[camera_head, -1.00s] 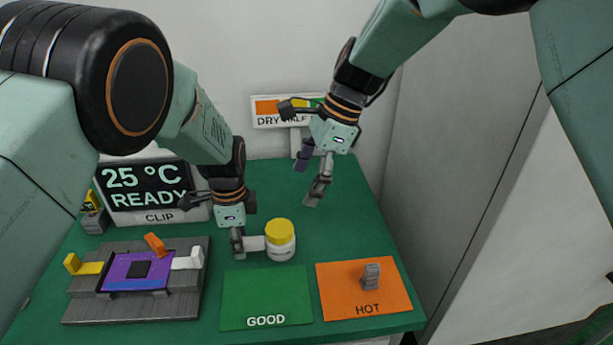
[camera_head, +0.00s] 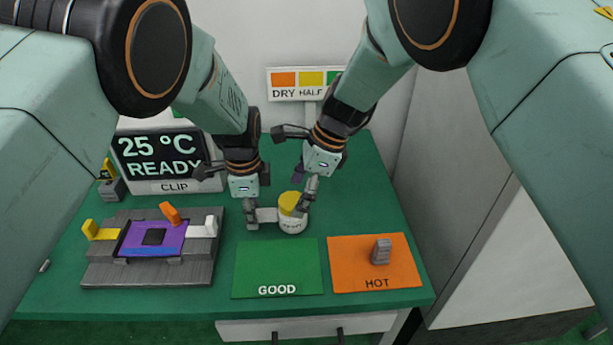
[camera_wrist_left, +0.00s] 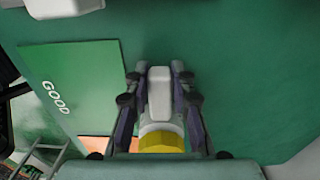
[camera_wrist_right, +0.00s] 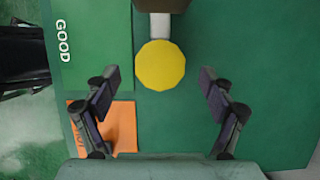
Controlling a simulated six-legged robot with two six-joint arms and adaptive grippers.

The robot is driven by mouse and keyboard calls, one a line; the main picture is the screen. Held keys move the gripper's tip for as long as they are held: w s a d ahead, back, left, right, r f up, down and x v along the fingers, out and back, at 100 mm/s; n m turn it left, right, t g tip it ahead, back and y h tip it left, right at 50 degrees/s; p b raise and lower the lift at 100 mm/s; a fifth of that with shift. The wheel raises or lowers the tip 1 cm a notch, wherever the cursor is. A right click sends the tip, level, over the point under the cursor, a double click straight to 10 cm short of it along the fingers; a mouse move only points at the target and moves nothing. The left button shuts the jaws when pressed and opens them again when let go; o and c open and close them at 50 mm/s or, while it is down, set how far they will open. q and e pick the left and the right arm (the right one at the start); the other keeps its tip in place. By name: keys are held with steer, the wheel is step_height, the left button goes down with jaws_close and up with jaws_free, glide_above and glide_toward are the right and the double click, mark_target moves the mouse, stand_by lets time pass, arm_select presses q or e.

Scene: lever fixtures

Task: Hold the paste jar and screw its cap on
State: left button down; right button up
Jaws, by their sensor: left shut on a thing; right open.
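The paste jar (camera_head: 291,226) is white and stands upright on the green table, with a white handle (camera_head: 267,215) on its left side. Its yellow cap (camera_head: 288,202) sits on top; I cannot tell how tight it is. My left gripper (camera_head: 253,217) is shut on the handle, which also shows between its fingers in the left wrist view (camera_wrist_left: 159,92). My right gripper (camera_head: 303,196) is open at the cap and partly hides it in the head view. In the right wrist view the cap (camera_wrist_right: 160,66) lies centred between the spread fingers, not gripped.
A green GOOD mat (camera_head: 277,268) and an orange HOT mat (camera_head: 350,275) with a grey block (camera_head: 381,251) lie in front. A grey clip fixture (camera_head: 145,272) stands left, before a display (camera_head: 160,156). A DRY/HALF sign (camera_head: 298,84) stands behind. Table right of the jar is clear.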

steer(key=shift+a+f, duration=0.2)
steer(key=shift+f, duration=0.3)
steer(key=c, duration=1.2)
steer(key=o, duration=1.3)
steer(key=shift+c, duration=0.2)
steer(key=shift+r, duration=0.2)
steer(key=shift+r, duration=1.35)
